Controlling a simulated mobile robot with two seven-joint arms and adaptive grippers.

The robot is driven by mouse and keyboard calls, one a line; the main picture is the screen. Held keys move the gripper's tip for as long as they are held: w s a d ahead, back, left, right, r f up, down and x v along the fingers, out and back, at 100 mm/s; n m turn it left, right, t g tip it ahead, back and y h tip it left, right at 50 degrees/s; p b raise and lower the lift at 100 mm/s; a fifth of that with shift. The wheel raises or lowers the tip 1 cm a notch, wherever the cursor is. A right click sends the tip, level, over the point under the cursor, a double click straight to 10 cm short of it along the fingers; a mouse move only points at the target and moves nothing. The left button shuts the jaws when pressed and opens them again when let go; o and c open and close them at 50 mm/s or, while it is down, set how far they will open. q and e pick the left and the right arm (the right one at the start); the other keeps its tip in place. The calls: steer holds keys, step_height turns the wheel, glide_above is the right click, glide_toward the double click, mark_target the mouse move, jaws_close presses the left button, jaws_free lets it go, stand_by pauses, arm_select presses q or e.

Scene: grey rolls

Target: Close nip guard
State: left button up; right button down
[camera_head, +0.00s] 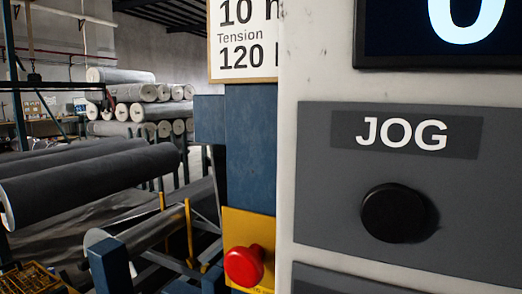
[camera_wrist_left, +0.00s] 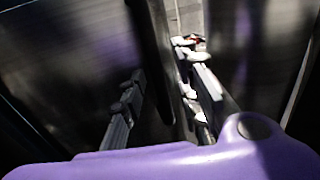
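I cannot pick out the nip guard for certain in either view. In the head view, yellow upright bars (camera_head: 189,232) stand beside a shiny metal roller (camera_head: 140,232) low in the left half; whether they belong to the guard I cannot tell. In the left wrist view, my left gripper (camera_wrist_left: 162,62) shows two dark fingers spread apart above its purple body, with nothing visible held between them. Dark, smooth surfaces lie beyond the fingers; what they are is unclear. Neither gripper shows in the head view, and my right gripper is in no view.
A control panel with a black JOG button (camera_head: 393,213) fills the right of the head view, very close. A red stop button (camera_head: 244,266) sits on a yellow plate left of it. Large dark rolls (camera_head: 95,185) lie at left; wrapped rolls (camera_head: 150,111) are stacked behind.

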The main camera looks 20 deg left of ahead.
arm_select(q)
steer(key=shift+d, duration=0.1)
steer(key=v, duration=1.1)
steer(key=shift+d, duration=0.45)
